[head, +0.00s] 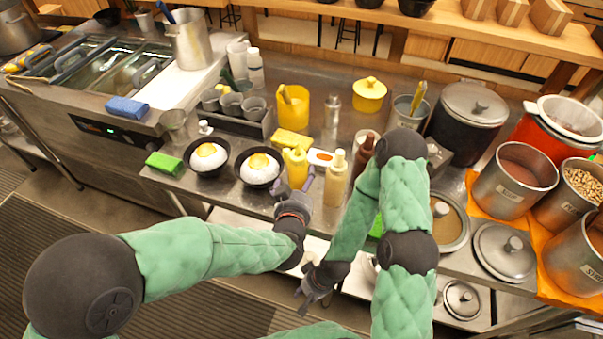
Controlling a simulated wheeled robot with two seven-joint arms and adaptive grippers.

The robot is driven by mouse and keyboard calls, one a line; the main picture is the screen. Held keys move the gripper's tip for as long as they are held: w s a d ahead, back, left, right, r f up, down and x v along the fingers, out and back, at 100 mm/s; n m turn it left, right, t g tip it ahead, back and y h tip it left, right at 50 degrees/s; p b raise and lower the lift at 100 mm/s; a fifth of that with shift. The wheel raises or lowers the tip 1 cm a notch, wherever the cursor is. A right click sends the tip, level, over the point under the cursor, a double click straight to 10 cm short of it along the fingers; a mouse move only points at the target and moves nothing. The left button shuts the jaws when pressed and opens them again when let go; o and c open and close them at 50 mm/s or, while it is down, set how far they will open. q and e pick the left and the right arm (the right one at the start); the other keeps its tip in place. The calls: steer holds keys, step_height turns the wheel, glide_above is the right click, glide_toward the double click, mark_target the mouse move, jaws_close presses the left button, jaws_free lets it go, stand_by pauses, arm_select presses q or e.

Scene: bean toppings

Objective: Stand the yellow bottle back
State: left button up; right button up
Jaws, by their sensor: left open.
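The yellow bottle (296,167) stands upright on the steel counter, with a pale bottle (336,177) to its right. My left gripper (294,192) is open at the near side of the yellow bottle, with its fingers spread about the lower part. I cannot tell whether they touch it. The bottle's base is partly hidden by the gripper. My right gripper (314,292) hangs low in front of the counter's near edge, away from the bottles. I cannot tell whether it is open or shut.
Two black bowls with egg-topped food, one at left (207,157) and one nearer the bottle (259,167), stand left of the yellow bottle. A yellow sponge (292,141) lies behind it. A reddish-brown bottle (364,155) stands at right by my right arm. Pots crowd the right side.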

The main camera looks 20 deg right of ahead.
arm_select(q)
steer(key=p+v, duration=0.1)
steer(key=v, duration=0.5)
steer(key=shift+s+p, duration=0.2)
steer(key=shift+p, duration=0.1)
steer(key=shift+a, duration=0.1)
